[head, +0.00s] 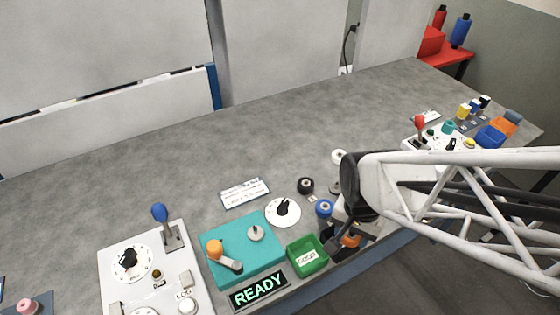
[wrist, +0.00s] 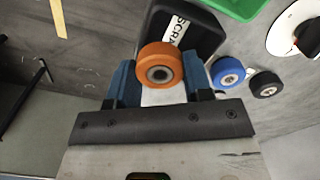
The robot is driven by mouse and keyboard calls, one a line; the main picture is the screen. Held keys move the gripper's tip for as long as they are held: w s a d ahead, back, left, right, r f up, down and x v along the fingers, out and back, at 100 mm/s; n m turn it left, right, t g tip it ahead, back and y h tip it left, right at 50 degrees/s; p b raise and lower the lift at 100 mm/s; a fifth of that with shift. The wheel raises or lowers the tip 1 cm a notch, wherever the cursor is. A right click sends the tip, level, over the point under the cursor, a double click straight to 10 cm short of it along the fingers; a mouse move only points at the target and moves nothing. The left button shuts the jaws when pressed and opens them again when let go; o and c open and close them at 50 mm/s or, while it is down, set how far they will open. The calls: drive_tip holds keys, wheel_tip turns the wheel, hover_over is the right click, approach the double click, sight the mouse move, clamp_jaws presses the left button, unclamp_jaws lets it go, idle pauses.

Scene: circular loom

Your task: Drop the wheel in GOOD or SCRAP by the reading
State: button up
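My gripper (wrist: 160,78) is shut on an orange wheel (wrist: 160,70), with one blue finger on each side of it. The wheel also shows in the head view (head: 350,241), partly hidden by my arm. The black SCRAP bin (wrist: 188,40) lies just beyond and below the wheel in the wrist view, and the wheel overlaps its near end. The green GOOD bin (head: 307,258) stands left of the gripper in the head view; its corner shows in the wrist view (wrist: 240,8). A lit sign (head: 258,290) reads READY. A white dial (head: 283,211) has a black pointer; its marks are too small to read.
A blue wheel (head: 324,208) and a black wheel (head: 306,185) stand near the bins. A teal fixture (head: 243,250) with an orange-knobbed lever is left of GOOD. A white panel (head: 150,270) with a blue lever is further left. The table's back middle is clear.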

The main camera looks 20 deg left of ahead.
drive_tip(key=o, duration=0.5)
drive_tip(key=shift+r, duration=0.15)
drive_tip(key=shift+r, duration=3.75)
drive_tip(key=shift+d+r, duration=0.1)
drive_tip(key=shift+s+d+r+n+t, duration=0.45)
drive_tip(key=shift+d+r, duration=1)
drive_tip(key=shift+d, duration=0.95)
drive_tip(key=shift+s+d+r+n+t, duration=0.5)
drive_tip(key=shift+d+r, duration=1)
drive_tip(key=shift+d, duration=0.85)
drive_tip(key=shift+s+d+r+n+t, duration=0.3)
drive_tip(key=shift+s+d+r, duration=0.3)
drive_tip(key=shift+d+r, duration=1.35)
drive_tip(key=shift+d+f, duration=0.45)
drive_tip(key=shift+f, duration=0.05)
